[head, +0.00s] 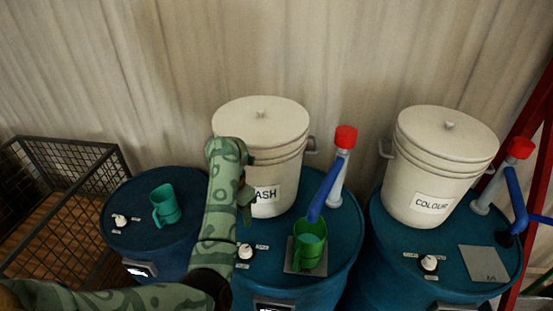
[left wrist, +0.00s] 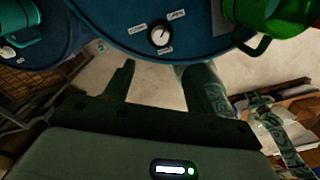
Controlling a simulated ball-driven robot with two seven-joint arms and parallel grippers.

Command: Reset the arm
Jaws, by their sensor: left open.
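My left arm comes in from the lower left of the head view and rises in front of the middle blue drum (head: 345,225). My left gripper (head: 246,203) is at the front left of the white bucket (head: 262,128), partly hidden by the arm. In the left wrist view my left gripper (left wrist: 160,85) is open, with nothing between its two fingers. Beyond the fingers are pale floor and the edge of the drum. My right gripper is not seen in the head view.
A teal mug (head: 166,205) stands on the left drum (head: 190,188). A green mug (head: 310,246) stands on a grey plate below a blue spout (head: 326,190). White knobs (head: 245,251) sit on the drums. A COLOUR bucket (head: 440,165) is at right, a wire cage (head: 75,150) at left.

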